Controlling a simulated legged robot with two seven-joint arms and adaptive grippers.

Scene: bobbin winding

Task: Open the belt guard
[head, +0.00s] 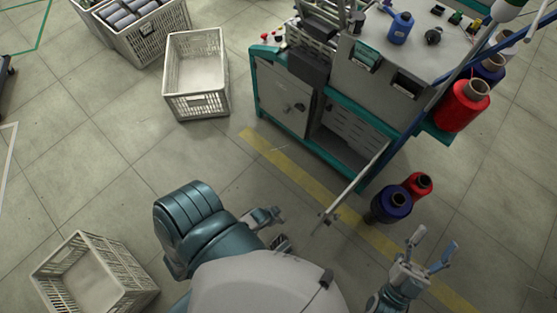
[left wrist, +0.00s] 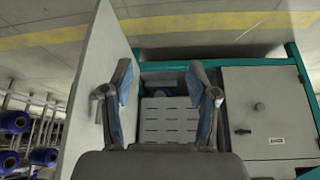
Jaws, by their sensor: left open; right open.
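The belt guard (head: 357,183) appears to be the thin grey panel swung out from the machine's front, seen nearly edge-on in the head view. In the left wrist view the panel (left wrist: 101,50) stands at the left, beside an open bay with a pale slotted plate (left wrist: 168,122) inside. My left gripper (head: 272,229) is open and empty, left of the panel's free end in the head view. In the left wrist view its fingers (left wrist: 162,85) are spread before the bay; I cannot tell whether one touches the panel. My right gripper (head: 431,250) is open and empty, right of the panel.
The winding machine (head: 378,62) has a closed grey door (head: 284,97) left of the bay. Blue (head: 390,204) and red (head: 419,184) spools stand on the floor right of the panel. An empty crate (head: 197,75) stands left of the machine, another crate (head: 93,275) lower left.

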